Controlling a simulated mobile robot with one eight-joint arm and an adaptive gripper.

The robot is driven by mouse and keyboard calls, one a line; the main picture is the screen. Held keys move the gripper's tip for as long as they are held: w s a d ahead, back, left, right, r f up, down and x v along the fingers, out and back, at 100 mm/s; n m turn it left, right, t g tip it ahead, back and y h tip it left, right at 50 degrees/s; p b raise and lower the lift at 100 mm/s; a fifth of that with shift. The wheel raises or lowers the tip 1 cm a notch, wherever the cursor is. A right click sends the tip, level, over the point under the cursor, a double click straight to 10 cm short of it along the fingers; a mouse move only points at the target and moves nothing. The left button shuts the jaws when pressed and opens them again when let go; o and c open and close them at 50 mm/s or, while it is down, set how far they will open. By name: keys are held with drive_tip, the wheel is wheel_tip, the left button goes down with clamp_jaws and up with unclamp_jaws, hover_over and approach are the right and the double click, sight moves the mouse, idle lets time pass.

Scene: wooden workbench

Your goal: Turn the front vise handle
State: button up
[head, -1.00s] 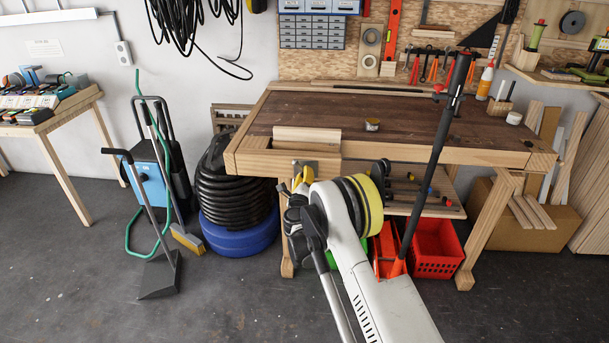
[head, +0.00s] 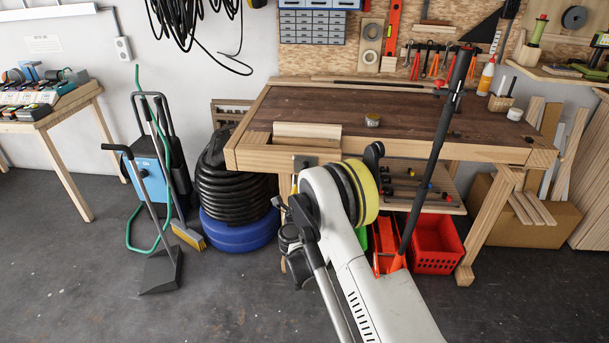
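The front vise shows at the left front of the workbench (head: 430,148) in the head view. Its pale wooden jaw (head: 308,130) sits at the bench top's edge, and a small part of its dark metal (head: 304,161) shows below. The vise handle cannot be made out; my arm covers the area below and to the right. My white arm with its yellow-ringed joint rises in front of the vise.
A small round tin (head: 372,120) stands on the bench top. A red crate (head: 436,246) is under the bench. A black coiled hose on a blue base (head: 240,232) stands close left of the vise.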

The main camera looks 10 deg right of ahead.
drive_tip(key=v, duration=0.3)
drive_tip(key=shift+s+a, duration=0.1)
drive_tip(key=shift+s, duration=0.25)
drive_tip(key=s+d+r+m+g, duration=0.3)
drive_tip(key=s+d+r+m, duration=0.2)
drive_tip(key=s+r+m, duration=0.5)
drive_tip(key=s+d+r+m+g, duration=0.35)
drive_tip(key=r+m, duration=0.55)
drive_tip(key=m, duration=0.5)
drive_tip(key=s+a+f+m+g+y, duration=0.1)
drive_tip(key=s+a+m+g+y, duration=0.1)
drive_tip(key=s+m, duration=0.8)
drive_tip(key=s+a+f+m+g+y, duration=0.1)
drive_tip(key=s+a+m+y, duration=0.2)
drive_tip(key=s+m, duration=0.6)
drive_tip(key=s, duration=1)
drive_tip(key=shift+m+g+y, duration=0.3)
drive_tip(key=shift+m+g, duration=0.05)
drive_tip(key=shift+m, duration=0.05)
